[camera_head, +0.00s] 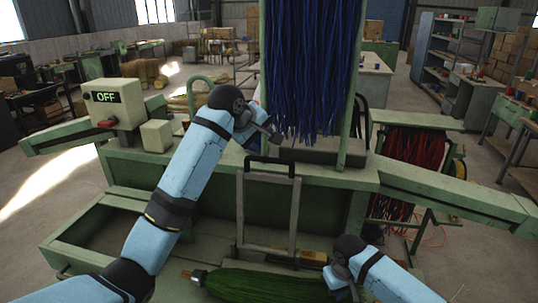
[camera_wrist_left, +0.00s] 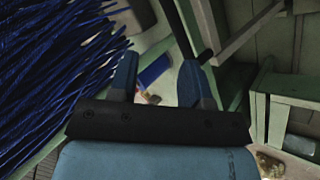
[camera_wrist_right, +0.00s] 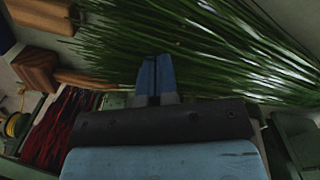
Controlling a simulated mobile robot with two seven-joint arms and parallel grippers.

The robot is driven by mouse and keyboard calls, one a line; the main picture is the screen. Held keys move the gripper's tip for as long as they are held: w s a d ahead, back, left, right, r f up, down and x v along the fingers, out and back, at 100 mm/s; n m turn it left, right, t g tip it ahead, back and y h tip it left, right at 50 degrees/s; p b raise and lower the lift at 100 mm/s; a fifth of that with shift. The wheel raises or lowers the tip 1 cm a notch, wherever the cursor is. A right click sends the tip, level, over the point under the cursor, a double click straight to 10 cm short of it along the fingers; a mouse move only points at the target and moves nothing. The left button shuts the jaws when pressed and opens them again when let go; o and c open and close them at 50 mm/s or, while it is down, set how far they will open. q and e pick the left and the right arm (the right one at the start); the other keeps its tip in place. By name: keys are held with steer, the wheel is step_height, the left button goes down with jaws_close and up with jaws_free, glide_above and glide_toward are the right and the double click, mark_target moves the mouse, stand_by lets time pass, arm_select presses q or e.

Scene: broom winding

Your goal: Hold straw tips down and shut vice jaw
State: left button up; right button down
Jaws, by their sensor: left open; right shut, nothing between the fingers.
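A bundle of green straw (camera_head: 265,285) lies sideways at the front of the green machine, its loose tips toward the right. My right gripper (camera_head: 338,278) is shut and empty at the tip end. In the right wrist view its closed fingers (camera_wrist_right: 153,75) are against or just over the fanned green straws (camera_wrist_right: 225,50); contact is unclear. My left gripper (camera_head: 270,135) is open and empty near the top of a grey upright frame with a black handle (camera_head: 270,163), below hanging blue straw (camera_head: 308,70). Its spread fingers show in the left wrist view (camera_wrist_left: 160,80). I cannot clearly identify the vice jaw.
A control box reading OFF (camera_head: 113,102) with a red knob stands on the machine's left. Red straw (camera_head: 410,160) hangs at the right. Wooden blocks (camera_wrist_right: 38,65) sit beside the green straw. Blue strands hang close to my left gripper.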

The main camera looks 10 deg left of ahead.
mark_target(267, 159)
arm_select(q)
steer(key=s+a+n+t+h, duration=0.1)
steer(key=s+a+n, duration=0.35)
steer(key=n, duration=0.25)
steer(key=x, duration=1.2)
steer(key=shift+w+f, duration=0.2)
steer(key=shift+w, duration=0.05)
jaws_close()
